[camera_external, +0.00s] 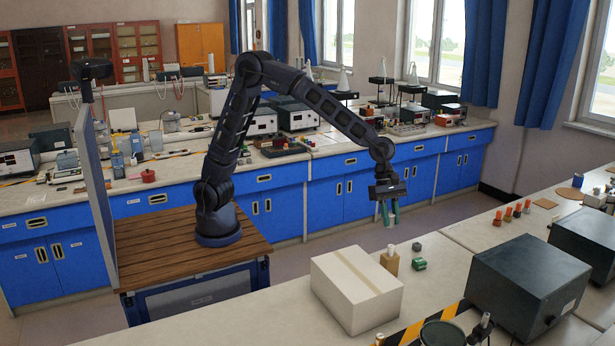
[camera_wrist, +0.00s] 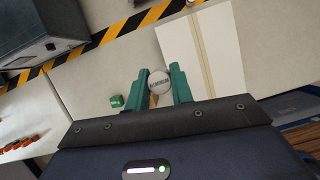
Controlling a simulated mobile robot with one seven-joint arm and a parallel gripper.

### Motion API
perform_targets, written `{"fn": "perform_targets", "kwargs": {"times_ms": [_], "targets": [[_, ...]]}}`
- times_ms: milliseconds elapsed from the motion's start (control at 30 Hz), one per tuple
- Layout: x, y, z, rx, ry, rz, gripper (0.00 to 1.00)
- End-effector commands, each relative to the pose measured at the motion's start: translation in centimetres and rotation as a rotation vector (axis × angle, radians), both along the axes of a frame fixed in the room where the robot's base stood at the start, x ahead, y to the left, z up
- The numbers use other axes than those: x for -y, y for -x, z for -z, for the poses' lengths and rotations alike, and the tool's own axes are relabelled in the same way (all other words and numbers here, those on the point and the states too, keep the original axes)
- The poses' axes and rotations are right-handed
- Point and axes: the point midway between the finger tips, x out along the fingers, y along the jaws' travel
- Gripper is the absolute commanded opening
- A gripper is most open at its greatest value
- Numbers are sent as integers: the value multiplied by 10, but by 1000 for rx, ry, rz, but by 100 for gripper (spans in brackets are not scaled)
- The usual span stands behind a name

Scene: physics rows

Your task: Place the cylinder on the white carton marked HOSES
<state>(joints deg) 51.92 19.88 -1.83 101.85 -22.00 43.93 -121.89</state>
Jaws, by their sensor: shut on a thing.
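My gripper (camera_external: 389,214) is shut on the cylinder (camera_wrist: 159,82), which shows a pale grey round end between the green fingers in the wrist view. In the external view only a small light part of the cylinder (camera_external: 391,221) shows below the fingers. It is held in the air above the back edge of the near bench. The white carton (camera_external: 345,290) stands closed on that bench, below and a little left of my gripper. It also shows in the wrist view (camera_wrist: 225,45), beside the fingers. No HOSES marking can be read.
A small wooden block (camera_external: 390,264) with a pale top and a green block (camera_external: 419,264) stand right of the carton. Black-and-yellow tape (camera_external: 430,322) lies nearby. Dark instrument boxes (camera_external: 525,285) take up the right side. Bare bench (camera_external: 260,320) lies left of the carton.

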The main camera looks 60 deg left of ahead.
Motion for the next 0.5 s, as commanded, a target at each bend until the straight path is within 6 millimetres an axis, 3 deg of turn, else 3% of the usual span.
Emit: {"fn": "perform_targets", "kwargs": {"times_ms": [33, 200, 500], "targets": [[-4, 16, -10, 2, 2, 6, 0], [-19, 58, -29, 3, 1, 16, 0], [-35, 94, -43, 4, -1, 24, 0]]}}
